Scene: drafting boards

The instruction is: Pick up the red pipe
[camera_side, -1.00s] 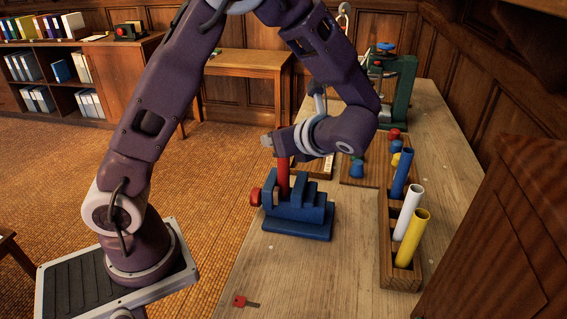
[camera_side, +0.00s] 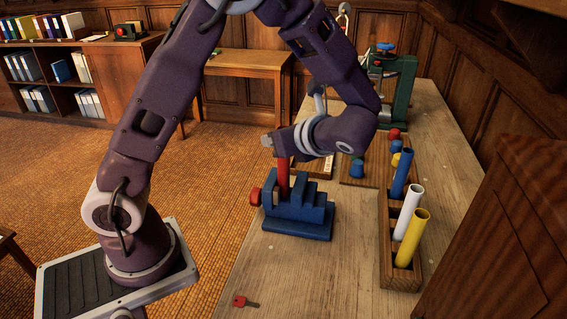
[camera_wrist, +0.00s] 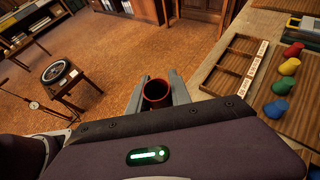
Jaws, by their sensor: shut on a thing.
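The red pipe (camera_side: 283,178) stands upright at the blue vise (camera_side: 298,212), its lower end hidden behind the vise's jaws. In the wrist view the red pipe (camera_wrist: 157,94) shows its round open end between my two grey fingers. My gripper (camera_side: 269,142) is shut on the upper part of the pipe, above the vise. The vise has a red knob (camera_side: 255,196) on its left side and sits on the wooden bench.
A wooden rack (camera_side: 386,240) to the right holds a blue pipe (camera_side: 400,174), a white pipe (camera_side: 410,211) and a yellow pipe (camera_side: 412,238). Coloured pegs and a green press (camera_side: 403,90) stand farther back. A red key (camera_side: 240,301) lies near the front.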

